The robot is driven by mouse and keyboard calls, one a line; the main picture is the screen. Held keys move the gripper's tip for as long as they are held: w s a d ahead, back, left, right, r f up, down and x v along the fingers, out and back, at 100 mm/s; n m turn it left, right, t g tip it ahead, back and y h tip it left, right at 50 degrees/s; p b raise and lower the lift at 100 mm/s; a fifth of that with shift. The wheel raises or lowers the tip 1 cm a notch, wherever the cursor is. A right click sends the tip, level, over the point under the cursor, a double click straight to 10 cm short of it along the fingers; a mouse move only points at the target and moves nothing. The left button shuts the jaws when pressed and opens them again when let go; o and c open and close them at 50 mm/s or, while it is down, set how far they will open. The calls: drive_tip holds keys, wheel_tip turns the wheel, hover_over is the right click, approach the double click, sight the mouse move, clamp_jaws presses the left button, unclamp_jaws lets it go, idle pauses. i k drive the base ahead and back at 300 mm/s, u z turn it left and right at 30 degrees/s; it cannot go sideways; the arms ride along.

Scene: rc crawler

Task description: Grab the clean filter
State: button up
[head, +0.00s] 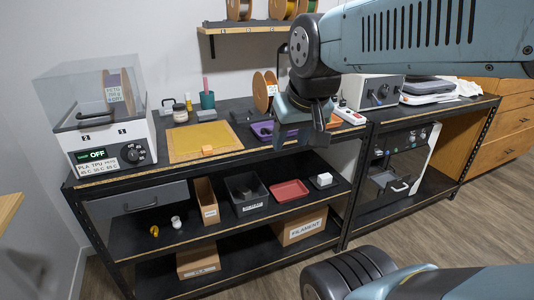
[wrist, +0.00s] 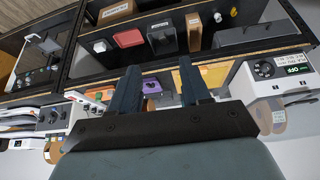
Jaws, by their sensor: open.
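No thing in view is labelled as a clean filter, and I cannot tell for certain which one it is. A small white block (head: 324,179) lies on the middle shelf, right of a red tray (head: 289,191); it also shows in the wrist view (wrist: 100,46). My gripper (head: 318,138) hangs in front of the bench's upper surface, apart from these things. In the wrist view its two fingers (wrist: 160,68) are spread with nothing between them.
The middle shelf holds a dark bin (head: 247,192). A filament box (head: 302,227) stands lower. The floor at right is clear.

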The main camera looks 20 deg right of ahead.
sight(326, 179)
drive_tip(key=z, duration=0.2)
drive_tip(key=i, duration=0.95)
drive_tip(key=z, duration=1.5)
